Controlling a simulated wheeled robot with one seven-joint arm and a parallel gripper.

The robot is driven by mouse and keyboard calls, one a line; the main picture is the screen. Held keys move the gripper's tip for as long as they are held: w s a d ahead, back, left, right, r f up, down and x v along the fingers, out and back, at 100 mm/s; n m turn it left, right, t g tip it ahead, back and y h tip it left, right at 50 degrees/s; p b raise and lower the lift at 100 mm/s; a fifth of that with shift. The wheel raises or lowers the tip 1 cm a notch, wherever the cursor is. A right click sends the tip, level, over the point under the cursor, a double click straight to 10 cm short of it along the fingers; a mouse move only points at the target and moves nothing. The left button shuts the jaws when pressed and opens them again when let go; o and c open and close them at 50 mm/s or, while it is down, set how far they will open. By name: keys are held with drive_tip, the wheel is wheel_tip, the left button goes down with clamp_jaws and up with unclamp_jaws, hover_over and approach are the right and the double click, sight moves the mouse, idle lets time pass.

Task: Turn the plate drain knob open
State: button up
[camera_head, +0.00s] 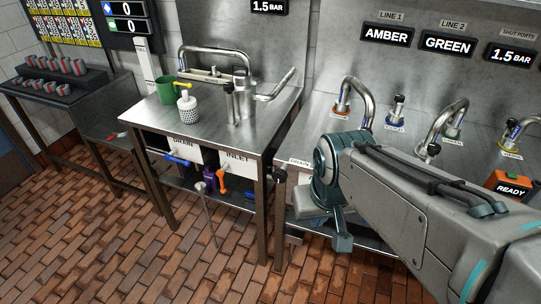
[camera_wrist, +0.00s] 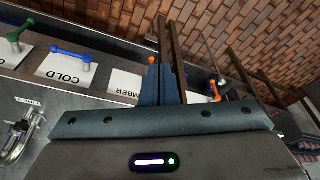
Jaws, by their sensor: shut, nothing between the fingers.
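A small white DRAIN label (camera_head: 299,162) sits on the front edge of the right steel bench. A dark knob (camera_head: 279,175) shows just left of it, by the corner of the left table; I cannot tell for sure that it is the plate drain knob. Another panel marked DRAIN (camera_head: 184,144), with a blue lever (camera_head: 176,159), is under the left table. My gripper (camera_head: 342,243) is shut and empty, hanging down in front of the right bench, to the right of and lower than the dark knob. Its fingers also show pressed together in the wrist view (camera_wrist: 164,82).
An INLET panel (camera_head: 237,157) with an orange lever (camera_head: 222,180) is beside the left table's drain panel. Bent steel spouts (camera_head: 362,98) stand on the right bench. The wrist view shows a COLD card (camera_wrist: 70,73) with a blue handle (camera_wrist: 70,56). Brick floor (camera_head: 140,255) lies open in front.

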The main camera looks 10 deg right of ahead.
drive_tip(key=o, duration=0.5)
drive_tip(key=shift+w, duration=0.1)
drive_tip(key=o, duration=0.8)
drive_tip(key=w+a, duration=0.1)
drive_tip(key=w+a+f, duration=0.1)
drive_tip(key=shift+w+a+f+y, duration=0.1)
drive_tip(key=shift+w+y, duration=0.25)
drive_tip(key=shift+y, duration=0.05)
drive_tip(key=shift+c, duration=0.2)
drive_tip(key=w+a+f+m+t+y, duration=0.1)
drive_tip(key=w+a+f+m, duration=0.1)
drive_tip(key=w+a+f, duration=0.3)
drive_tip(key=w+a+f+m+t, duration=0.2)
drive_tip(key=w+a, duration=0.1)
drive_tip(key=w, duration=0.3)
drive_tip(key=m+t+h+p, duration=0.2)
drive_tip(key=m+t+h, duration=0.2)
drive_tip(key=t+h, duration=0.65)
approach(279, 178)
drive_tip(key=shift+g, duration=0.35)
drive_tip(key=p+x, duration=0.1)
drive_tip(key=x, duration=0.3)
drive_tip(key=p+x, duration=0.1)
drive_tip(key=x, duration=0.3)
drive_tip(key=p+x, duration=0.1)
drive_tip(key=x, duration=0.3)
drive_tip(key=shift+w+r, duration=0.3)
drive_tip(key=shift+r, duration=0.1)
